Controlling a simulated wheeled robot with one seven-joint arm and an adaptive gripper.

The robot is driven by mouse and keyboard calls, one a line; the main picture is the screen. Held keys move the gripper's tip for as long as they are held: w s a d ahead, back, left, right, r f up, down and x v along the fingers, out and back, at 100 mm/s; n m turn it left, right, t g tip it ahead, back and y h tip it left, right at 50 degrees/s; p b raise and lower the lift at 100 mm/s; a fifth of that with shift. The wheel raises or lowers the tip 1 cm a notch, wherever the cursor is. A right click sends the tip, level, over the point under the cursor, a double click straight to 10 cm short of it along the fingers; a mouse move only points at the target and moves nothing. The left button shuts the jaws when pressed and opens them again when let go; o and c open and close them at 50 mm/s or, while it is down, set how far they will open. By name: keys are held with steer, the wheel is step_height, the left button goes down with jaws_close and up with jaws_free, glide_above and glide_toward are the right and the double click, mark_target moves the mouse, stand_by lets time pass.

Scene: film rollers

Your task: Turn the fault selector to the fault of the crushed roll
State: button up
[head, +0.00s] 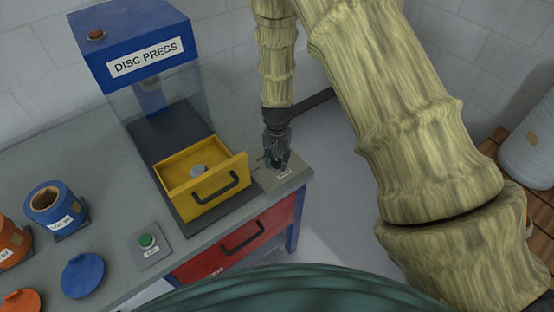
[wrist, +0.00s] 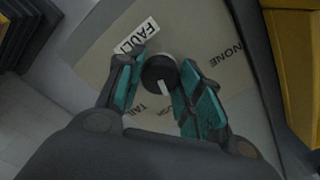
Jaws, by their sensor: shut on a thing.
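The fault selector is a dark round knob (wrist: 159,72) with a white pointer, on a pale plate (head: 290,179) at the bench's right end. In the wrist view its pointer aims down, slightly right, towards a partly hidden word ending near "OR". "NONE" is printed at upper right and "TAIL" at lower left; a white "FAULT" label is at upper left. My gripper (wrist: 156,85) is shut on the knob, with a teal-padded finger on each side. In the head view my gripper (head: 277,160) points down over the plate. I cannot pick out a crushed roll.
A blue disc press (head: 135,45) with a yellow drawer (head: 205,198) pulled out stands left of the selector. A green button (head: 146,240), a blue pot (head: 52,205) and a blue lid (head: 83,275) are further left. A white cylinder (head: 530,145) stands on wooden slats at right.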

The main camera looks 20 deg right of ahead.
mark_target(277, 161)
steer(key=shift+m, duration=0.5)
steer(key=o, duration=1)
steer(key=shift+o, duration=0.2)
step_height(277, 161, up, 12)
stand_by(0.6)
